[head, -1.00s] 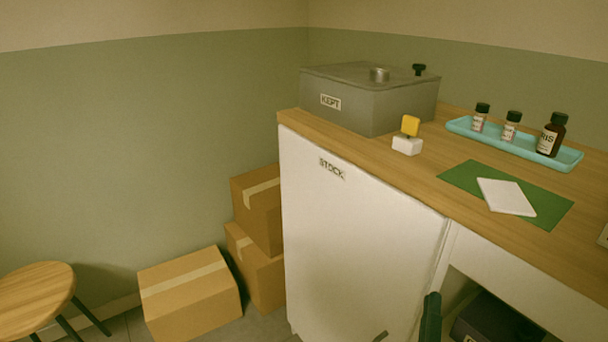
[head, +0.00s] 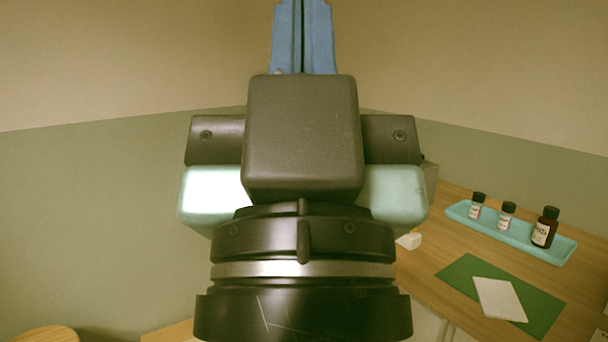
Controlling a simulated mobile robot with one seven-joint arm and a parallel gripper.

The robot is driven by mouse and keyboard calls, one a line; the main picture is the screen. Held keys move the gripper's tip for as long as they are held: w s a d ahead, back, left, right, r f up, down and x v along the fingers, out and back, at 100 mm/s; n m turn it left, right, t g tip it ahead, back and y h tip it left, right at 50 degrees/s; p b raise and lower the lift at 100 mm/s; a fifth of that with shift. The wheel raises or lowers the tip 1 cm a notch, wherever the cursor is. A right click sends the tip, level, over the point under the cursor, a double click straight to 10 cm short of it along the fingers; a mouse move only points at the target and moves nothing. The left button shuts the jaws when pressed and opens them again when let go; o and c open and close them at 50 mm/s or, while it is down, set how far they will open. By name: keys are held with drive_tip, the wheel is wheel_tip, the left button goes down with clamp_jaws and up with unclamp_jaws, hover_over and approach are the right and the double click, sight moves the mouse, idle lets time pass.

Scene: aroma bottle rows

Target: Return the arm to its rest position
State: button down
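My gripper (head: 303,20) rises upright in the middle of the head view, close to the camera. Its two blue fingers point up and lie side by side with only a thin dark line between them. They look shut, and no object shows between them. The finger ends reach the top edge of the picture. My dark wrist and gripper body hide the middle of the scene, including most of the grey box and the cabinet front.
A wooden counter (head: 419,276) runs along the right. On it are a turquoise tray (head: 487,230) with a large brown bottle (head: 545,227) and two small bottles, and a green mat (head: 453,274) with a white card (head: 499,299). A stool top (head: 48,334) shows at lower left.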

wheel_tip(320, 180, up, 22)
drive_tip(key=p, duration=2)
drive_tip(key=shift+r, duration=0.2)
